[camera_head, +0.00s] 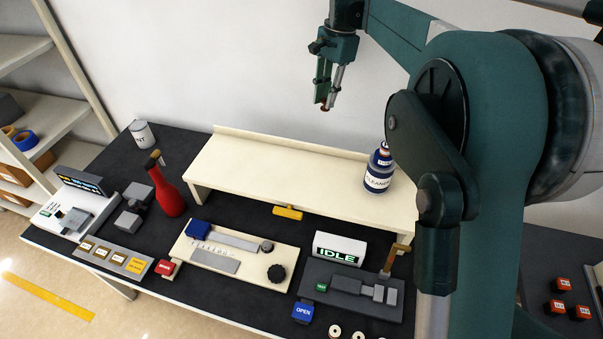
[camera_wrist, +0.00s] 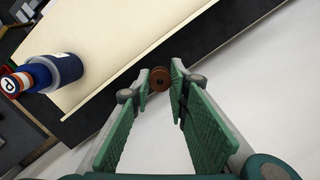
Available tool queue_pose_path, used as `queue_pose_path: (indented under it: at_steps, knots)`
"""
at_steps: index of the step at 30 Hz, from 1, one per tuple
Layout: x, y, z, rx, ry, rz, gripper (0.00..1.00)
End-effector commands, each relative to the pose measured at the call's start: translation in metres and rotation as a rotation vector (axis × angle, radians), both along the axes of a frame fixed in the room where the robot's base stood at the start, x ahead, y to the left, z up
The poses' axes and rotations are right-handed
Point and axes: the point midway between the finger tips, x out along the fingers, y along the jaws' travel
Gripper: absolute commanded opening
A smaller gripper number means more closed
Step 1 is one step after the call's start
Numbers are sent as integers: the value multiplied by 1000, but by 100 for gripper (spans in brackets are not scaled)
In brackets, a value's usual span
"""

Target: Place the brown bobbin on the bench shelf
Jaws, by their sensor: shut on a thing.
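My gripper (camera_head: 325,104) is shut on the brown bobbin (camera_wrist: 160,79), a small spool held at the fingertips. In the head view only a small reddish-brown bit of the bobbin (camera_head: 324,108) shows below the fingers. The bench shelf (camera_head: 270,162) is a long cream raised board on the dark bench. It also shows in the wrist view (camera_wrist: 125,42). In the head view my gripper hangs in front of the white wall, above the shelf's back edge in the picture. The bobbin appears clear of the shelf. The exact height is hard to judge.
A blue cleaner bottle (camera_head: 379,171) stands at the shelf's right end and shows in the wrist view (camera_wrist: 58,70). The shelf's left and middle are bare. A red bottle (camera_head: 168,192) and white can (camera_head: 142,134) stand left. White bobbins (camera_head: 334,330) lie at the bench front.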

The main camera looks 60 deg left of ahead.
Motion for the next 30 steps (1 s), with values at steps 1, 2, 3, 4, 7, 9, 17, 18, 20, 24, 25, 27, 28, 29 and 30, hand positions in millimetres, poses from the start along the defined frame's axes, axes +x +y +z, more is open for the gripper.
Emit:
queue_pose_path:
  at_steps: [1,2,3,4,7,9,17,18,20,24,25,27,28,29,30]
  knots:
    - [-1,-3,2,0,0,-3,10]
    - [-1,-4,2,0,0,-5,10]
    - [-2,-6,2,0,0,-8,10]
    - [-2,-7,2,0,0,-9,10]
    - [-4,-13,2,-1,0,-17,10]
    - [-6,-18,3,-1,0,-24,10]
    - [-15,-46,5,-1,0,-61,10]
    - [-18,-52,5,-1,0,-69,10]
    - [-21,-61,5,-1,0,-79,10]
    - [-28,-80,4,-1,0,-101,10]
    - [-30,-83,4,-2,0,-104,10]
    - [-33,-90,3,-2,1,-112,10]
    - [-34,-93,3,-1,1,-115,10]
    - [-35,-95,3,-2,1,-117,10]
    - [-36,-99,2,-1,1,-121,10]
